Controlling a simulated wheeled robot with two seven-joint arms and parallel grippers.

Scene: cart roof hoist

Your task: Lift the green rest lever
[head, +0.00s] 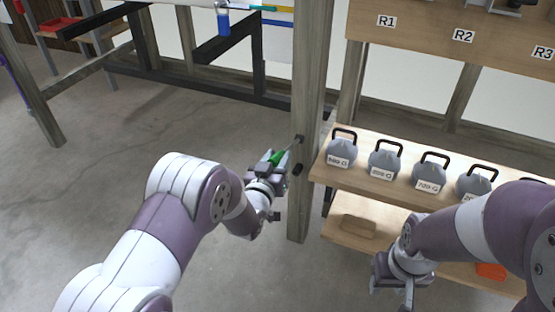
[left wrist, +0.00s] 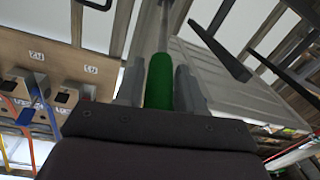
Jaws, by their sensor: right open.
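The green rest lever (head: 277,158) is a green grip on a thin grey rod that meets the wooden post (head: 311,100) at a dark pivot. My left gripper (head: 272,160) is at the green grip. The rod runs on beyond the fingertips. My right gripper (head: 393,285) is open and empty, low in front of the shelf, apart from the lever.
A wooden shelf (head: 350,174) right of the post carries several grey weights with black handles (head: 384,163). A board (head: 410,24) labelled R1, R2 and R3 is above. A blue object (head: 223,22) hangs at the top. The floor at left is clear.

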